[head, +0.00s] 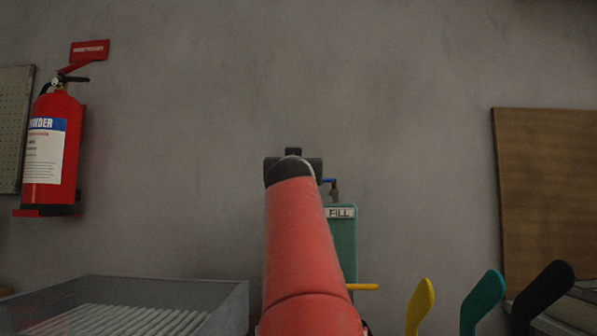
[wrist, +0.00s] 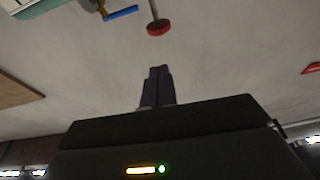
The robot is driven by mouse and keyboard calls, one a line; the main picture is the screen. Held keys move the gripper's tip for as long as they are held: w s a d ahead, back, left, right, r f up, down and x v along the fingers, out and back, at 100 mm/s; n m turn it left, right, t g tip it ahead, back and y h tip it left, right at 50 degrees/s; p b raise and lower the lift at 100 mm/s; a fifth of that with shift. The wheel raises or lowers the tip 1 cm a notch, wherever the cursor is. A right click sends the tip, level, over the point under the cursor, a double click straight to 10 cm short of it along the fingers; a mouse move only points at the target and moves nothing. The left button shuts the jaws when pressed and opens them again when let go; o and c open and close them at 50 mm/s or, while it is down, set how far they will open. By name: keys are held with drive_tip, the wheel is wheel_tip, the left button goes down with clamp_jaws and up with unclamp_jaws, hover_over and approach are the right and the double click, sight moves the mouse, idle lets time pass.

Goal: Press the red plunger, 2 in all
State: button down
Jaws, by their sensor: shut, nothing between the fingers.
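The red plunger (wrist: 158,28) shows in the wrist view as a red disc on a grey stem, near the top of the picture. My gripper (wrist: 160,70) is shut and empty, its dark fingertips pointing towards the plunger. A gap shows between the tips and the disc in the picture, and I see no contact. In the head view my red arm covers the middle, and the plunger and fingertips are hidden behind it. A green panel (head: 345,240) with a FILL label stands partly behind my arm.
A blue-handled valve (head: 329,181) is above the panel; its blue handle shows in the wrist view (wrist: 122,12). A yellow peg (head: 362,287) sticks out below. A grey tray (head: 170,283) is left.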

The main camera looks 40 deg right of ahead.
drive_tip(key=shift+w+a+r+h, duration=0.15)
drive_tip(key=shift+r+h, duration=0.05)
drive_tip(key=shift+r, duration=0.4)
drive_tip(key=shift+w+a+r+h, duration=0.1)
drive_tip(key=shift+w+r+h, duration=0.1)
drive_tip(key=shift+r, duration=0.35)
drive_tip(key=r+p+x, duration=0.1)
drive_tip(key=p+x, duration=0.9)
drive_tip(key=shift+t, duration=0.3)
drive_tip(key=shift+a+f+b, duration=0.1)
drive_tip(key=shift+f+b, duration=1.1)
drive_tip(key=shift+f, duration=1.2)
drive_tip(key=shift+f, duration=0.15)
